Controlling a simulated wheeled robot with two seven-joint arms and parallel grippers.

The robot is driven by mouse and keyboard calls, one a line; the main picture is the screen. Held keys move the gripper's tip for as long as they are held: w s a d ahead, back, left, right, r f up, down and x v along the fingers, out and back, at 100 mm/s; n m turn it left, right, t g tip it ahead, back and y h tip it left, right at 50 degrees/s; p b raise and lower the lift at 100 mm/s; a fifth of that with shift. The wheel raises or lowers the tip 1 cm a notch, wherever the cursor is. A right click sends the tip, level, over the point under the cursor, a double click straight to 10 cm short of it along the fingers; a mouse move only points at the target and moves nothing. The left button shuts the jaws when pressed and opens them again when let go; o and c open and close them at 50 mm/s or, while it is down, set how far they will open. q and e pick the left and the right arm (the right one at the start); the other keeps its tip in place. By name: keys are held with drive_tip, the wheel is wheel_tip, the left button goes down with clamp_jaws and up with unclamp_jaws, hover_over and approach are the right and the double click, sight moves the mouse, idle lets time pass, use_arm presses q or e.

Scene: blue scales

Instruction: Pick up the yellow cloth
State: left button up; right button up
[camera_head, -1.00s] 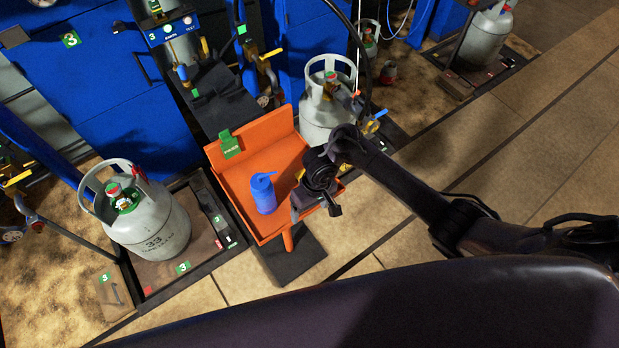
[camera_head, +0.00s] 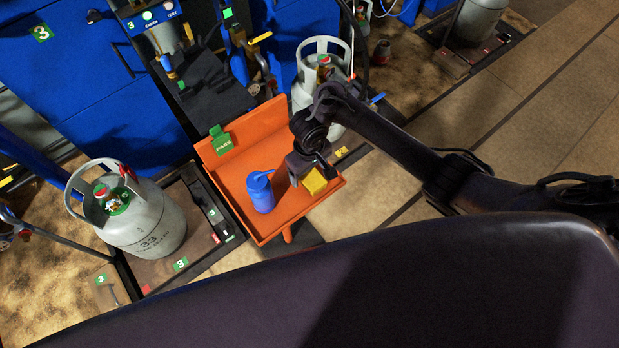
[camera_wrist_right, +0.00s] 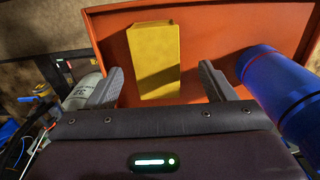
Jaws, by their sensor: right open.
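The yellow cloth (camera_head: 314,181) looks like a folded block and sits in the orange tray (camera_head: 237,190). In the right wrist view the cloth (camera_wrist_right: 158,60) lies between and ahead of the two spread fingers of my right gripper (camera_wrist_right: 160,85). The gripper is open, with a gap on each side of the cloth. My left gripper is not in view.
A blue bottle (camera_head: 261,192) stands in the tray close beside the cloth and shows near the right finger in the wrist view (camera_wrist_right: 285,90). A green sign (camera_head: 221,141) is on the tray's back wall. Grey gas cylinders stand left (camera_head: 150,225) and behind (camera_head: 305,95).

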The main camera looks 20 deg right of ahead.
sight(310, 175)
wheel_tip(310, 175, down, 3)
drive_tip(key=shift+w+d+b, duration=0.15)
drive_tip(key=shift+b, duration=0.15)
drive_tip(key=shift+w+f, duration=0.1)
drive_tip(key=shift+f, duration=0.2)
drive_tip(key=c, duration=1)
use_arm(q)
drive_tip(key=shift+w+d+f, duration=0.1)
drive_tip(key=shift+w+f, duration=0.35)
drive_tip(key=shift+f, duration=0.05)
use_arm(e)
drive_tip(key=shift+c, duration=0.3)
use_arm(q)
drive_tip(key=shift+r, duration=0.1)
use_arm(e)
drive_tip(key=shift+r, duration=0.1)
